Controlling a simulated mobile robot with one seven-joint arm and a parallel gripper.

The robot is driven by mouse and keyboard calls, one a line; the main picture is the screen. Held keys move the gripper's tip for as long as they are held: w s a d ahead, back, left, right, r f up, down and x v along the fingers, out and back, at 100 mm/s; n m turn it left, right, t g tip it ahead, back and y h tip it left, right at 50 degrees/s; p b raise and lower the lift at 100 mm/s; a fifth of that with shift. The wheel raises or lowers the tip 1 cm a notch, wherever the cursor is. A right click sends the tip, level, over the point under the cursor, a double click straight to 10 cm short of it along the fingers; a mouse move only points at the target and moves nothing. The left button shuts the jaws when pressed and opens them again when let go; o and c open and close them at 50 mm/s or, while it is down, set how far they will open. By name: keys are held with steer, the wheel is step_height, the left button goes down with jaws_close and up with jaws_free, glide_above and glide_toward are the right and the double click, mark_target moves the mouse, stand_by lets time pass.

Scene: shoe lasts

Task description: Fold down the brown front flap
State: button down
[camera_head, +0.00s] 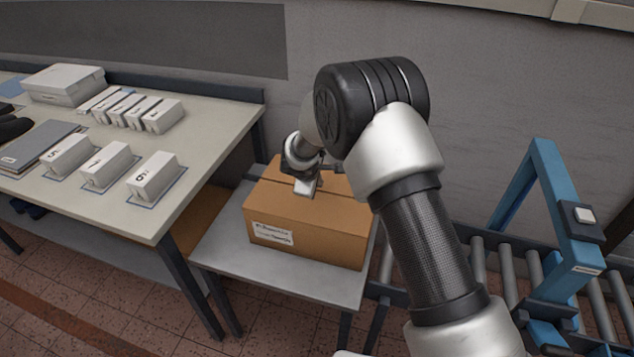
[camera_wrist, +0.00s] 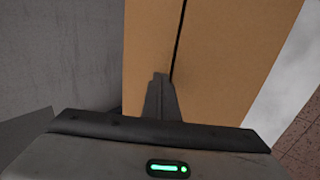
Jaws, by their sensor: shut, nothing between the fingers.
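The brown cardboard box (camera_head: 300,235) stands on a small grey table, with a white label on its near side. Its brown front flap (camera_head: 280,202) appears to lie flat or nearly flat along the top. In the wrist view, brown panels (camera_wrist: 225,45) lie on both sides of a narrow dark seam. My gripper (camera_head: 304,190) points down at the box top, close to the seam; its closed fingers (camera_wrist: 160,85) show in the wrist view with nothing between them. I cannot tell whether the fingertips touch the cardboard. My arm hides the box's right rear part.
A long table (camera_head: 215,130) at the left holds numbered white blocks (camera_head: 155,177), a grey folder (camera_head: 40,146) and a pale box (camera_head: 65,85). A roller conveyor with a blue frame (camera_head: 560,205) stands at the right. A grey wall is behind.

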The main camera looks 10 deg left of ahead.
steer(key=shift+w+f, duration=0.1)
stand_by(0.6)
step_height(320, 180, up, 16)
steer(key=f+p, duration=0.1)
steer(key=p, duration=0.2)
steer(key=s+d+r+m, duration=0.4)
steer(key=d+r, duration=0.7)
steer(key=s+d+r+m+g+h, duration=0.1)
steer(key=s+d+r+m, duration=0.4)
steer(key=s+d+r, duration=0.45)
steer(key=s+d+m, duration=0.4)
steer(key=s, duration=0.7)
steer(key=s+d+m+y+p, duration=0.1)
steer(key=s+d+m, duration=0.3)
steer(key=s, duration=0.8)
steer(key=shift+d+f+g+y+p, duration=0.2)
steer(key=shift+d+g+y+p, duration=0.1)
steer(key=shift+d, duration=0.4)
steer(key=shift+w, duration=0.1)
